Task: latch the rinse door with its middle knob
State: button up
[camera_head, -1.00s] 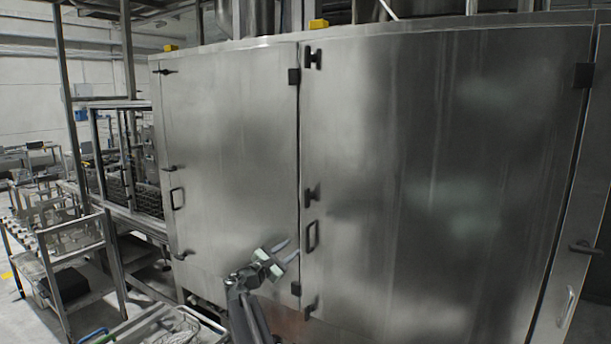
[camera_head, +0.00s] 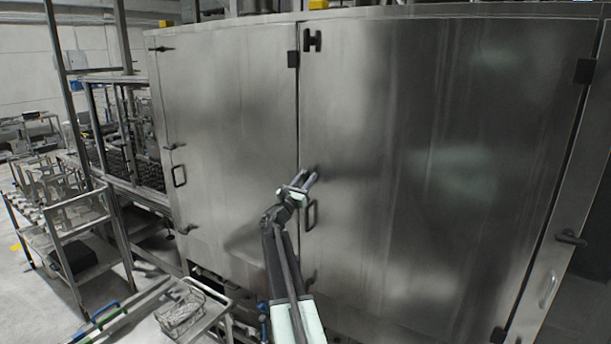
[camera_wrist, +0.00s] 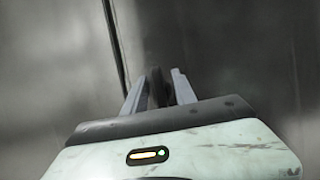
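The large steel door on the right (camera_head: 420,150), which I take for the rinse door, has dark knobs along its left edge. Its middle knob (camera_head: 314,169) is mostly hidden behind my gripper (camera_head: 309,178) in the head view. In the wrist view, the dark middle knob (camera_wrist: 157,88) stands upright between the two fingers of my gripper (camera_wrist: 158,84). The fingers are apart, one on each side of the knob. I cannot tell whether either touches it. The door lies flush along the seam beside the left panel.
The top knob (camera_head: 312,40) stands upright; the bottom knob (camera_head: 311,279) is low on the same edge. A loop handle (camera_head: 311,215) is just below my gripper. A smaller left door (camera_head: 225,140) adjoins. A cart with a wire basket (camera_head: 180,312) stands at lower left.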

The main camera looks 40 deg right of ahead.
grip_shut()
jog(key=shift+s+a, duration=0.1)
jog(key=shift+a, duration=0.05)
